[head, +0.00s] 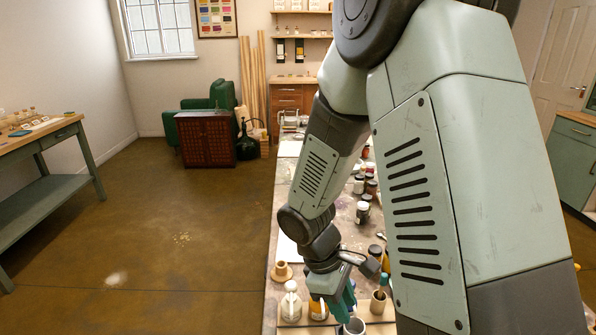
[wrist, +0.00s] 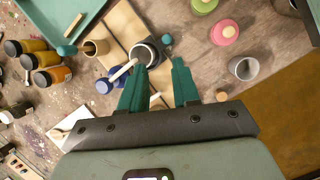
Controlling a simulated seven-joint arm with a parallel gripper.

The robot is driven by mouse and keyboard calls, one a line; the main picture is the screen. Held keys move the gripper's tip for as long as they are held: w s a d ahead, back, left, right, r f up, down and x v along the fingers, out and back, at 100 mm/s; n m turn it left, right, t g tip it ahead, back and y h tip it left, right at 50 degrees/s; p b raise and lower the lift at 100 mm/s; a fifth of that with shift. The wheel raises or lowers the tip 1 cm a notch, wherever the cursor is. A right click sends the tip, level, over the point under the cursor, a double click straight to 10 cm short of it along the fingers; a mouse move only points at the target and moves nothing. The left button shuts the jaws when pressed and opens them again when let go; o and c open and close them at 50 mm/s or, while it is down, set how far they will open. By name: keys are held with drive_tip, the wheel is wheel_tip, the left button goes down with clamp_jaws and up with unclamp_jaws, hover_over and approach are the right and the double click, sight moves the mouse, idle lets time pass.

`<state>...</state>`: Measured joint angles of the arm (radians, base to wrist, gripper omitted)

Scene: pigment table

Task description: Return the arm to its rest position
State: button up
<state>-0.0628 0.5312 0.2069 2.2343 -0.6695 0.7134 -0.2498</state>
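My gripper (head: 343,300) hangs low over the near end of the long work table (head: 342,215), pointing down. In the wrist view its two teal fingers (wrist: 159,63) are apart, with nothing held between them. Just beyond the fingertips is a dark-mouthed jar (wrist: 146,52) on a wooden board (wrist: 124,25). A pale stick (wrist: 122,72) lies across or near that jar, and I cannot tell if it touches it. My own arm hides much of the table's right side in the head view.
Close around are a wooden cup (wrist: 96,47), a blue-lidded jar (wrist: 104,86), a pink-topped jar (wrist: 224,32), a grey cup (wrist: 243,68) and several amber jars (wrist: 40,60). A teal tray (wrist: 62,18) lies beyond. The floor (head: 180,240) left of the table is clear.

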drive_tip(key=s+d+r+m+t+y, duration=0.1)
drive_tip(key=s+r+m+t, duration=0.15)
drive_tip(key=r, duration=0.65)
drive_tip(key=s+d+r+m+t, duration=0.15)
drive_tip(key=r+m, duration=0.25)
drive_tip(key=r, duration=0.5)
drive_tip(key=s+a+r+m+t+y, duration=0.1)
drive_tip(key=s+r+m+t+y, duration=0.1)
drive_tip(key=s+r+m, duration=0.3)
drive_tip(key=s+r+y, duration=0.1)
drive_tip(key=s+r, duration=0.3)
drive_tip(key=shift+s+a+t, duration=0.2)
drive_tip(key=shift+s+t, duration=0.15)
drive_tip(key=shift+t, duration=0.05)
